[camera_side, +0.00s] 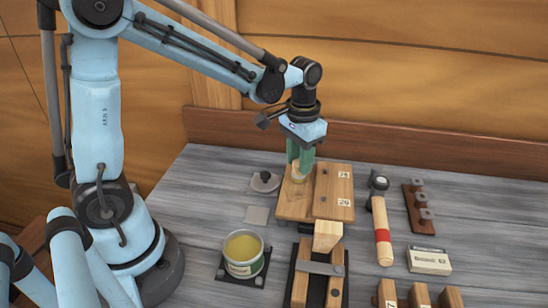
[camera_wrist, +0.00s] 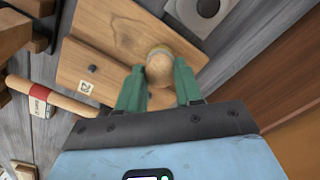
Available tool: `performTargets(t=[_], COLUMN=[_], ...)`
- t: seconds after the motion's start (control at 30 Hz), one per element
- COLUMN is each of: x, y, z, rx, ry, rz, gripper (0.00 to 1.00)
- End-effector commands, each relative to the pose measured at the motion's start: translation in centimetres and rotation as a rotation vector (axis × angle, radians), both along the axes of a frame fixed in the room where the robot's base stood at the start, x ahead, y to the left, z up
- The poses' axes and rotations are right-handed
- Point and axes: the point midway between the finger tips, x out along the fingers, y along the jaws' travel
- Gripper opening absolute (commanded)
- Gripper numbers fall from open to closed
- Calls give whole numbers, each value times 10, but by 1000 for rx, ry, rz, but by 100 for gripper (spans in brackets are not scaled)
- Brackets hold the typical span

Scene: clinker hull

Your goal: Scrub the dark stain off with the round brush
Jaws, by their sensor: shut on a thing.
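My gripper (camera_side: 299,162) has its green fingers around a round, pale wooden knob, which looks like the round brush (camera_side: 299,175). In the wrist view the knob (camera_wrist: 159,66) sits between the two fingertips. The brush is low over the left part of a wooden board (camera_side: 342,185); I cannot tell whether it touches the wood. The bristles are mostly hidden under the knob. The board also shows in the wrist view (camera_wrist: 105,45). No dark stain is clearly visible; it may be hidden by the brush or fingers.
A tin of yellow stuff (camera_side: 243,255) stands at the front left. A red-banded wooden handle (camera_side: 381,228), a peg rack (camera_side: 420,207) and a pale box (camera_side: 429,261) are at right. A clamped wooden piece (camera_side: 327,236) is in front.

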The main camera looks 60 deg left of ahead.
Motion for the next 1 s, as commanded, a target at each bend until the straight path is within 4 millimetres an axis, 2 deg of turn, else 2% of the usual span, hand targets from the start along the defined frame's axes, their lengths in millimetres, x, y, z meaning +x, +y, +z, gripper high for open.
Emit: performTargets(t=[0.6, 1.0], x=[-27, -39], y=[-27, -39], z=[0, 0], rx=[-4, -3], ry=[5, 2], rz=[-4, -4], gripper=[0, 0])
